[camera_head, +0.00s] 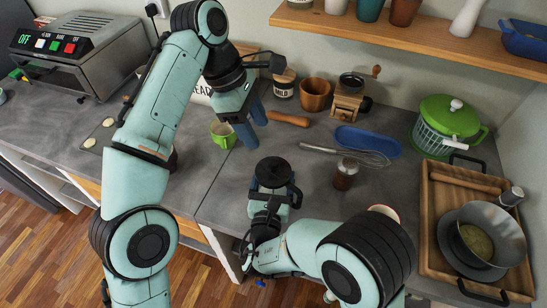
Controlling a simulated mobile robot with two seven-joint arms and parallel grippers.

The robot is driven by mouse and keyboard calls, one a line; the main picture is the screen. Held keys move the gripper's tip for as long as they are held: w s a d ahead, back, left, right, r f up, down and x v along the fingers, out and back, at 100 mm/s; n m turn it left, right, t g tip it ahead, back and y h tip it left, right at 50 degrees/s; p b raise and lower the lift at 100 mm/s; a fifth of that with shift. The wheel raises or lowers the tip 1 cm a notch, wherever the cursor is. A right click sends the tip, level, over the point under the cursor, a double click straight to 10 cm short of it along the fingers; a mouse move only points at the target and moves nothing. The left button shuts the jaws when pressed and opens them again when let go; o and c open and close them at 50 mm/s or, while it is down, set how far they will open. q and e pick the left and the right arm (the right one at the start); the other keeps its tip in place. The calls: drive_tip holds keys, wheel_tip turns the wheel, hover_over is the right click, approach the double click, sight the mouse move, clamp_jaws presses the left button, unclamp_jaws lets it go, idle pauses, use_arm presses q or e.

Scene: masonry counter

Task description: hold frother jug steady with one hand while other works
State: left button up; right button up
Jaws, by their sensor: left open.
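I cannot pick out the frother jug for certain. A small green vessel (224,134) stands on the counter beside my left gripper.
A whisk (345,152) and blue tray (368,141) lie behind the jar. A grinder (350,98), brown pot (314,94) and canister (284,84) line the wall. A shelf (420,37) overhangs the back.

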sight(273, 161)
use_arm(q)
drive_tip(key=d+m+t, duration=0.1)
drive_tip(key=m, duration=0.4)
drive_tip(key=d+m+y, duration=0.1)
drive_tip(key=m, duration=0.4)
drive_tip(key=s+d+m+t+y, duration=0.1)
drive_tip(key=m, duration=0.3)
drive_tip(key=shift+f+m+t, duration=0.3)
drive_tip(key=shift+m, duration=0.1)
drive_tip(key=m, duration=0.2)
drive_tip(key=m+y, duration=0.1)
drive_tip(key=m, duration=0.1)
drive_tip(key=shift+d+t, duration=0.3)
drive_tip(key=shift+d, duration=0.05)
drive_tip(key=shift+s+a+f+x, duration=0.1)
drive_tip(key=shift+s+x, duration=0.25)
drive_tip(key=shift+x, duration=1.25)
drive_tip(key=shift+s+a+f+x, duration=0.1)
drive_tip(key=shift+s+x, duration=0.3)
drive_tip(key=shift+x, duration=1.25)
drive_tip(key=shift+s+a+f+x, duration=0.15)
drive_tip(key=shift+s+x, duration=0.2)
drive_tip(key=shift+x, duration=1.25)
